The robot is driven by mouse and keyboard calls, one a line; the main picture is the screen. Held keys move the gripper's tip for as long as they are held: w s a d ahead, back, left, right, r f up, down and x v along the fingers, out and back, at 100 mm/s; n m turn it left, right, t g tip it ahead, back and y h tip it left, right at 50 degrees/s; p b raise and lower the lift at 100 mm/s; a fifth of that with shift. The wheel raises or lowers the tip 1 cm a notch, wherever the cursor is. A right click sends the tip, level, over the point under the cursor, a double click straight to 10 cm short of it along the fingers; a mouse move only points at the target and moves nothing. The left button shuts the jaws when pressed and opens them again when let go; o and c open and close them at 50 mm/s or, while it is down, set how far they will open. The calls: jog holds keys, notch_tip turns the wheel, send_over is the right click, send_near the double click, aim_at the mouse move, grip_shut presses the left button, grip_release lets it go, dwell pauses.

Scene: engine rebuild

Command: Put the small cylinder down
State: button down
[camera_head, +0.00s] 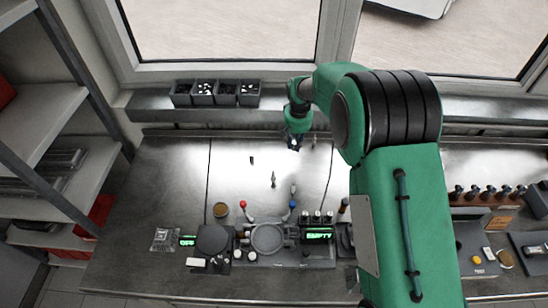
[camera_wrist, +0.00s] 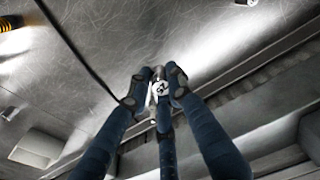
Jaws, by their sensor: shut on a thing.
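My gripper (camera_head: 294,146) is over the back part of the metal workbench, near the back ledge. In the wrist view the dark fingers of my gripper (camera_wrist: 158,82) are closed around the small cylinder (camera_wrist: 161,89). Its pale round end with dark marks shows between the fingertips; the rest is hidden by the fingers. I cannot tell whether it touches the bench.
Small upright pieces (camera_head: 273,180) stand on the bench in front of my gripper, with a small dark piece (camera_head: 251,160) to the left. Dark bins (camera_head: 215,99) stand on the back ledge. Fixtures with green displays (camera_head: 319,235) line the front. The bench's left part is bare.

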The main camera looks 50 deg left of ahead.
jog(key=s+a+n+p, duration=0.2)
jog(key=s+a+p, duration=0.2)
jog(key=a, duration=0.3)
jog(key=shift+a+f+p, duration=0.35)
jog(key=shift+f+p, duration=0.1)
jog(key=shift+p, duration=0.05)
send_over(274, 161)
jog(key=shift+w+f+p, duration=0.1)
jog(key=shift+f+p, duration=0.25)
jog(key=shift+f, duration=2.55)
jog(key=shift+f+p, duration=0.3)
jog(key=shift+f, duration=1.8)
jog(key=shift+f, duration=0.1)
jog(key=c, duration=1.6)
grip_release()
